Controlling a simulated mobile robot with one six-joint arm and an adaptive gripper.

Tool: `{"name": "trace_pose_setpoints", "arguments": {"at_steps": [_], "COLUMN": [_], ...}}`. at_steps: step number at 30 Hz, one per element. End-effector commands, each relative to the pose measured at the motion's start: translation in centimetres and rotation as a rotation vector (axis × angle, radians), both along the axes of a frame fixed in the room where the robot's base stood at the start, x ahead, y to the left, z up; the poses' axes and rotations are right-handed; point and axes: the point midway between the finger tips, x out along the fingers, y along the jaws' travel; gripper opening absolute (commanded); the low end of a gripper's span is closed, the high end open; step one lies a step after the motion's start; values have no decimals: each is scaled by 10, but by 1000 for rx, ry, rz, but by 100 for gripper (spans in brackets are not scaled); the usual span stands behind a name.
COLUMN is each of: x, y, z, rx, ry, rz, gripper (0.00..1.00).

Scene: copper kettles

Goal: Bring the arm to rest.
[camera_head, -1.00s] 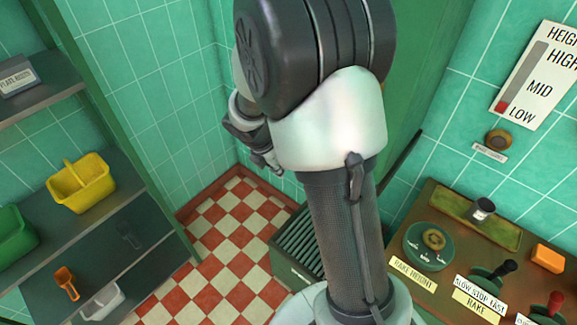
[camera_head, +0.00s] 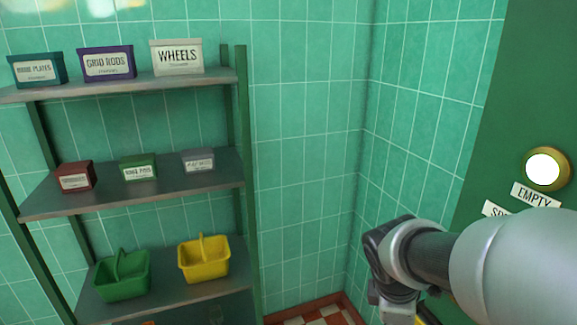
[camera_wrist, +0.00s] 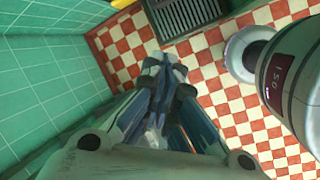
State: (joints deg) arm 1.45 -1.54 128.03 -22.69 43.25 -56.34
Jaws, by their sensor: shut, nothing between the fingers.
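My arm enters at the lower right of the head view and reaches left, its dark wrist bent downward near the tiled corner. My gripper (camera_wrist: 163,72) shows in the wrist view, its slim fingers together and empty, above the red-and-white checked floor (camera_wrist: 215,78). The fingers touch nothing that I can see. In the head view the fingertips are not clearly visible.
A shelf unit (camera_head: 130,189) with labelled boxes, a green basket (camera_head: 123,276) and a yellow basket (camera_head: 204,262) stands left. A green panel with a round lamp (camera_head: 546,168) is behind my arm. A slatted box (camera_wrist: 183,14) stands on the floor.

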Motion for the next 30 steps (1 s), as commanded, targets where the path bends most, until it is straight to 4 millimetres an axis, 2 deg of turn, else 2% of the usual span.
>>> {"name": "trace_pose_setpoints", "arguments": {"at_steps": [3,6,12,15,20,30], "x": [-39,-72,-125,-142,-152,-152], "y": [16,31,58,67,74,74], "z": [21,31,35,35,33,33], "rx": [123,243,469,547,604,604], "ry": [-126,-210,-314,-333,-342,-342], "rz": [-278,-513,-902,-1024,-1115,-1115], "gripper": [0,0,0,0,0,0]}}
